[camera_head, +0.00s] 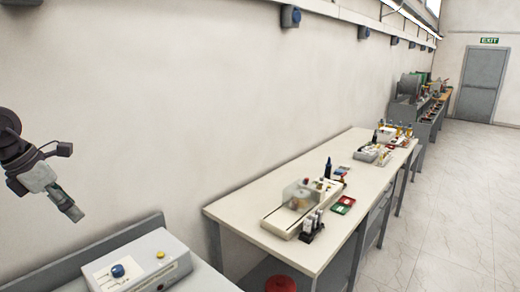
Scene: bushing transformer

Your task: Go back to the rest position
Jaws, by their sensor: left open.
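My left gripper (66,205) hangs at the left edge in the head view, pointing down and to the right. It is open, with nothing seen in it. It is in front of the wall, up and to the left of a white control box (138,265) and apart from it. My right gripper is not in view.
The white box has a blue knob and a yellow button. A long table (262,203) holds a device with a clear cover (302,193), small bottles and trays. A red round object (280,284) is below it. The tiled floor (450,215) at right is clear. A grey door (480,85) stands far back.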

